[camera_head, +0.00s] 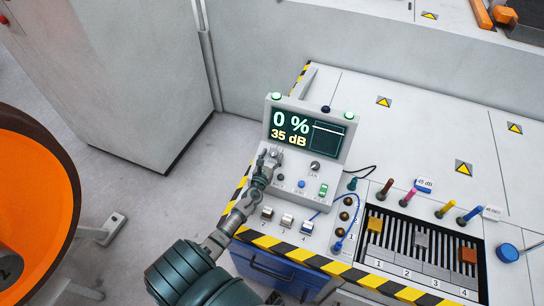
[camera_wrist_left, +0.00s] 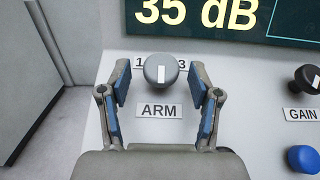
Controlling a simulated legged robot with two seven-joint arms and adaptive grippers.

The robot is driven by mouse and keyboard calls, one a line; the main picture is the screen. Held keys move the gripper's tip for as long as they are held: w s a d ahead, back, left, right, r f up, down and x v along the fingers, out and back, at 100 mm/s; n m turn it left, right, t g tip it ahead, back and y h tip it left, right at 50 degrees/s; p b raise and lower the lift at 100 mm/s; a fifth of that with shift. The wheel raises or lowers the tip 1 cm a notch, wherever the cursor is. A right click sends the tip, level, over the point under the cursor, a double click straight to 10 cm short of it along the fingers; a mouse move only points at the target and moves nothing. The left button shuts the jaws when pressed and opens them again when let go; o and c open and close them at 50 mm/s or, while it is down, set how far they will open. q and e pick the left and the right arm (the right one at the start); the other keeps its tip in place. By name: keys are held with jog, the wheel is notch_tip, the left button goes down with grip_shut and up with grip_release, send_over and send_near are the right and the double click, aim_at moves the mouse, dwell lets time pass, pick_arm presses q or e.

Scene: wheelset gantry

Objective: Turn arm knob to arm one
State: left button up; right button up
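The arm knob (camera_wrist_left: 161,69) is a grey round knob with a white pointer line, above the ARM label in the left wrist view. Its pointer stands about straight up, between the printed 1 at left and 3 at right; any mark behind the knob is hidden. My left gripper (camera_wrist_left: 160,82) has one blue-padded finger on each side of the knob, with a visible gap on both sides. In the head view my left gripper (camera_head: 268,162) is at the left of the grey console (camera_head: 328,172), hiding most of the knob. My right gripper is not in view.
The console screen (camera_head: 305,130) reads 0 % and 35 dB. The gain knob (camera_head: 315,166) and a blue button (camera_head: 301,184) lie to the right of the arm knob. Numbered switches (camera_head: 287,220) sit in front. Coloured probes and a slotted tray (camera_head: 425,250) are farther right.

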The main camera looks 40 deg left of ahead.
pick_arm(q)
jog(key=v, duration=1.2)
jog(key=shift+a+f, duration=0.1)
